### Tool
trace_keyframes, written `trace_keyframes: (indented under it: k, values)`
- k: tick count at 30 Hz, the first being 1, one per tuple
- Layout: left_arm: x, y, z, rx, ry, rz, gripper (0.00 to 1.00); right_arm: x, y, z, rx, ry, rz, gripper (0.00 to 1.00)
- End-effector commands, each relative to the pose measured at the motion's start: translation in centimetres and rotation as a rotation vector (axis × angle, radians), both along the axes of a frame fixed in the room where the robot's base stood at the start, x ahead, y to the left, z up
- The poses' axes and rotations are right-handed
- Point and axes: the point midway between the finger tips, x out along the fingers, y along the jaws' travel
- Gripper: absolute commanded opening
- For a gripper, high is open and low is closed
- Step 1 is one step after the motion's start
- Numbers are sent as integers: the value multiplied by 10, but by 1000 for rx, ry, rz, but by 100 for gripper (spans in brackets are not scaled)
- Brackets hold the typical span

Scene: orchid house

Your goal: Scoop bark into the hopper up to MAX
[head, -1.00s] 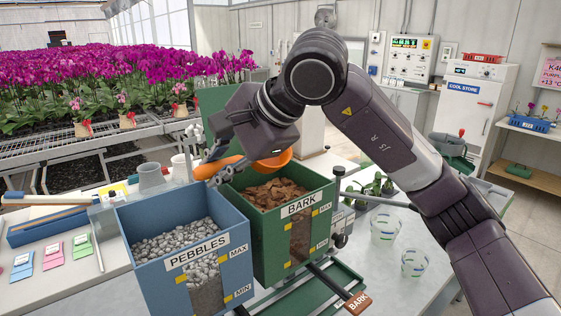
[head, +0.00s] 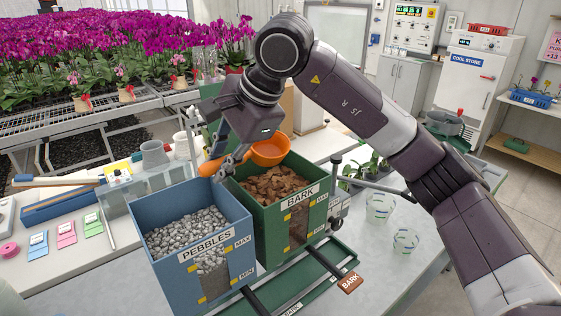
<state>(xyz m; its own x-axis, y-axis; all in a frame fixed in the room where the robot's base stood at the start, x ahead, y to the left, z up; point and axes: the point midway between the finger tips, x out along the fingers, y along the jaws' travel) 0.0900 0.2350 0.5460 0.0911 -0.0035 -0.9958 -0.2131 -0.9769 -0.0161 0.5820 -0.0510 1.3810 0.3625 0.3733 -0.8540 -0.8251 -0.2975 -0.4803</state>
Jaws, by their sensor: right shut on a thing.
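The green hopper marked BARK (head: 257,225) holds brown bark chips (head: 275,188). Its front window (head: 297,235) shows brown behind it, between yellow MAX and MIN marks; the exact level is hard to read. My right gripper (head: 228,164) is shut on the handle of an orange scoop (head: 271,151), above the hopper's back left. The scoop's bowl is over the hopper's back edge, and I cannot tell whether it holds bark. My left gripper is not in view.
A blue hopper marked PEBBLES (head: 172,255) with grey pebbles stands beside the green one at the left. A slide handle tagged BARK (head: 350,283) sticks out in front. Clear cups (head: 405,240) stand at the right. Orchids fill the back left.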

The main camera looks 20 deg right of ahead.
Motion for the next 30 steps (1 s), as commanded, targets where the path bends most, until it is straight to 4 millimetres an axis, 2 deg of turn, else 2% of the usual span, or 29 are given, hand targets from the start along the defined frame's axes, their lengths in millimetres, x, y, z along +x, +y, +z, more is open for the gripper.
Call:
trace_keyframes:
  k: [1, 5, 7, 16, 30]
  values:
    - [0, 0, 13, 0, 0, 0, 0, 1, 1, 8, -9, 28, 0, 0]
    - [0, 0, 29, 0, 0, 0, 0, 1, 1, 10, -35, 99, 0, 0]
    - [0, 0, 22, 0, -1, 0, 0, 2, 2, 5, -52, 141, -2, 0]
    - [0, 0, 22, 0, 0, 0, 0, 2, 1, 9, -110, 297, -1, 0]
    - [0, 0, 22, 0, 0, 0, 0, 2, 1, 14, -116, 311, 0, 0]
